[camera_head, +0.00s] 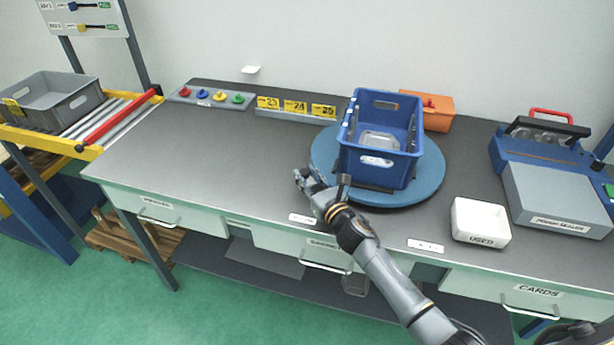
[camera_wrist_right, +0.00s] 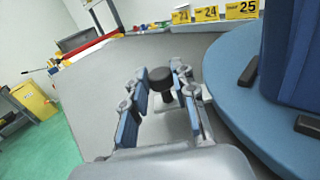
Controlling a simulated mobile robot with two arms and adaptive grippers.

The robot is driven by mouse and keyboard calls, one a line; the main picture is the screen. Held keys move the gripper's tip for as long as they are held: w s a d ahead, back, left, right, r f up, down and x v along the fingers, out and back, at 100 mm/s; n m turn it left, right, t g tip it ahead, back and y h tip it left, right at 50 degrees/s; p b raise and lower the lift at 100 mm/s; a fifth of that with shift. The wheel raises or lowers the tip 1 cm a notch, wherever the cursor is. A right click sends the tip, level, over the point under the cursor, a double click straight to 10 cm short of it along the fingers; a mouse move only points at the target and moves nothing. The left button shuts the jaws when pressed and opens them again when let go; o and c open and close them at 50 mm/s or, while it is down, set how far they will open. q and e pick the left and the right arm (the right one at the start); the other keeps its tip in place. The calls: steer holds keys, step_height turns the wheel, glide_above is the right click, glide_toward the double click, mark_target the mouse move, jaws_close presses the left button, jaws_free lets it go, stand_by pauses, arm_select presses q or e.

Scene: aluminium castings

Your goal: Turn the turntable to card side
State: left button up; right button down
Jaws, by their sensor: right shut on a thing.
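The blue round turntable (camera_head: 428,188) lies on the grey bench and bears a blue crate (camera_head: 402,172). The crate's open top shows something pale and clear inside. In the right wrist view the turntable rim (camera_wrist_right: 236,112) curves along the right side. My right gripper (camera_head: 308,181) is low over the bench at the turntable's left front edge. How the knob joins the turntable is hidden.
A white USED tray (camera_head: 481,220) and a blue-grey sealer machine (camera_head: 550,190) stand right of the turntable. An orange bin (camera_head: 437,118) is behind it. Yellow number plates (camera_head: 295,107) and a coloured-knob strip (camera_head: 212,97) line the back. The bench's left part is clear.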

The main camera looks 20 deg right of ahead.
steer(key=shift+s, duration=0.1)
steer(key=shift+s+d+n+y, duration=0.25)
steer(key=shift+s+y, duration=0.15)
steer(key=shift+s, duration=0.1)
steer(key=shift+s+d+n+y, duration=0.1)
steer(key=shift+s+n+y, duration=0.15)
steer(key=shift+s+y, duration=0.2)
steer(key=s+y, duration=0.1)
steer(key=s+d+n+g+y, duration=0.1)
steer(key=s, duration=0.1)
steer(key=s+d+n+y+b, duration=0.1)
steer(key=shift+s+d+f+g, duration=0.1)
steer(key=shift+s+f+g, duration=0.1)
steer(key=shift+s+g, duration=0.15)
steer(key=s+d+n+y+b, duration=0.1)
steer(key=s+d+n+g+y+b, duration=0.1)
steer(key=s+b, duration=0.1)
steer(key=s+d+n+g+y+b, duration=0.1)
steer(key=b, duration=0.1)
steer(key=shift+s+d+f+y, duration=0.15)
steer(key=shift+s+d+y, duration=0.2)
steer(key=shift+s, duration=0.05)
steer(key=shift+s+d+r+n+g+y+b, duration=0.25)
steer(key=shift+s+d+n+g+y+b, duration=0.6)
steer(key=shift+s+d+g+b, duration=0.5)
steer(key=shift+w+a+t, duration=0.1)
steer(key=shift+w+t, duration=0.1)
steer(key=shift+t, duration=0.1)
